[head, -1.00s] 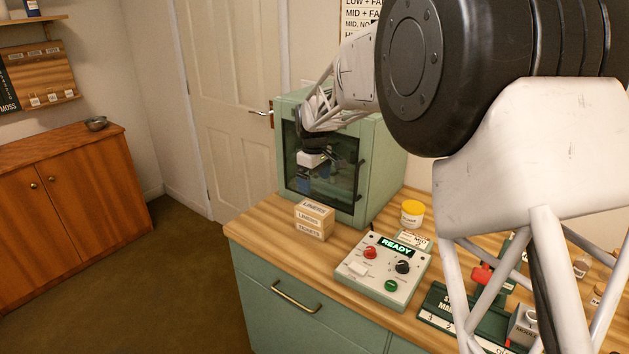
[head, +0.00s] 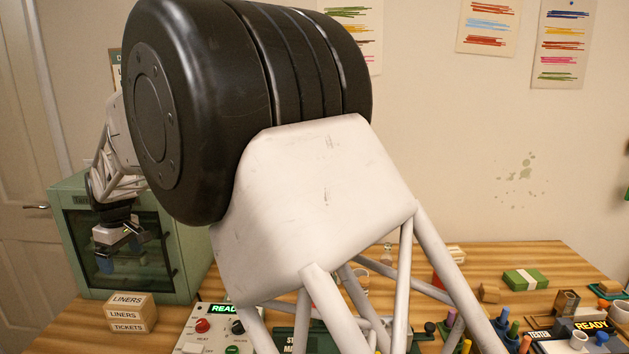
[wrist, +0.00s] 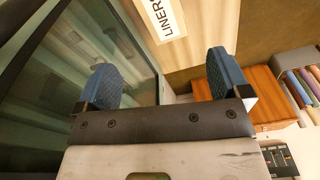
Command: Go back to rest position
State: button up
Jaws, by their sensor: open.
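My gripper (head: 122,254) is in front of the glass door of a green cabinet (head: 194,247) at the left of the table. In the wrist view its two blue fingertips (wrist: 166,80) stand wide apart with nothing between them. The cabinet's glass door also shows at the left of the wrist view (wrist: 60,65), close beside the left finger. My own arm covers much of the middle of the head view and hides part of the cabinet and table.
Boxes labelled LINERS and TICKETS (head: 130,313) stand in front of the cabinet, close to the gripper. A control box with a READY display (head: 215,322) is to their right. Several pens, a green-banded bundle (head: 525,279) and a tester (head: 577,338) crowd the right side.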

jog(key=s+d+r+m+t, duration=0.1)
jog(key=s+d+r+m, duration=0.2)
jog(key=d, duration=1)
jog(key=s+d+r+m, duration=0.1)
jog(key=d+r+m, duration=0.3)
jog(key=d, duration=0.9)
jog(key=s+d+r+m+t, duration=0.15)
jog(key=d+r, duration=0.35)
jog(key=d, duration=0.9)
jog(key=s+d+f+m, duration=0.1)
jog(key=s+d+m, duration=0.1)
jog(key=s+d, duration=0.55)
jog(key=s+d+f+m, duration=0.15)
jog(key=s+d, duration=0.35)
jog(key=d, duration=0.5)
jog(key=s+d+f+m, duration=0.2)
jog(key=s+d, duration=0.3)
jog(key=s, duration=0.2)
jog(key=s+d+f+m+h, duration=0.1)
jog(key=s+d+f+m, duration=0.1)
jog(key=s, duration=0.6)
jog(key=d+f, duration=0.1)
jog(key=d, duration=0.1)
jog(key=shift+d+f, duration=0.2)
jog(key=shift+d, duration=0.15)
